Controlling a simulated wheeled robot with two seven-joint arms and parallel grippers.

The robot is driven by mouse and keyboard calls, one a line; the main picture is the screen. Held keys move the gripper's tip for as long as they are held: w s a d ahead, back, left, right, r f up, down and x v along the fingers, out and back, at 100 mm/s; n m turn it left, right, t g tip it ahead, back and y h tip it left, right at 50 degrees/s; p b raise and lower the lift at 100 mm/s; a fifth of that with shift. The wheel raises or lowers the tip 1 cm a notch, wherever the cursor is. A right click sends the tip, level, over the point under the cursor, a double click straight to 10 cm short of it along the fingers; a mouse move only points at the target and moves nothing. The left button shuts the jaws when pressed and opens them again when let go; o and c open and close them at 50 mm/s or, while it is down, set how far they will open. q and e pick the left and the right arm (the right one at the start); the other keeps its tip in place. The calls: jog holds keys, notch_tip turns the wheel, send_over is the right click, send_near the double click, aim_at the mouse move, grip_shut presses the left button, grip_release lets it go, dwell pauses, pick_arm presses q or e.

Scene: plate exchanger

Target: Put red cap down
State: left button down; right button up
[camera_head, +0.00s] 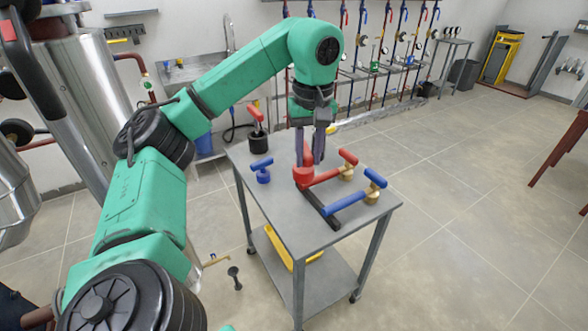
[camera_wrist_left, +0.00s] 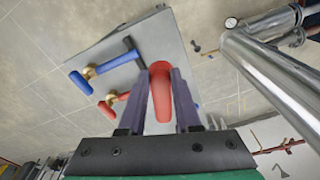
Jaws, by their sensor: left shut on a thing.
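My left gripper (camera_head: 312,160) points down over the grey cart top and is shut on the red cap (camera_head: 303,176). The cap's round base shows just below the fingers, at or very near the cart top; I cannot tell if it touches. In the left wrist view the red cap (camera_wrist_left: 160,72) sits between the two fingers of the left gripper (camera_wrist_left: 160,85). Its stem lies between the fingers. My right gripper is in neither view.
The cart (camera_head: 262,212) also bears a blue cap (camera_head: 262,171), a red-handled black piece (camera_head: 256,138), a red-handled brass valve (camera_head: 346,170) and a blue-handled brass valve (camera_head: 350,201). These valves are close right of the cap. The cart's front left is clear. A yellow piece (camera_head: 284,248) lies below.

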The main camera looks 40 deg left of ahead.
pick_arm(q)
jog(key=shift+m, duration=0.4)
jog(key=f+b, duration=0.3)
jog(key=f, duration=0.3)
jog(key=f+b, duration=0.3)
jog(key=f, duration=0.4)
jog(key=f+b, duration=0.3)
jog(key=f, duration=0.4)
jog(key=shift+s+a, duration=0.25)
jog(key=shift+f+b, duration=0.1)
jog(key=shift+b, duration=0.2)
jog(key=c, duration=0.6)
grip_release()
jog(key=shift+f, duration=0.1)
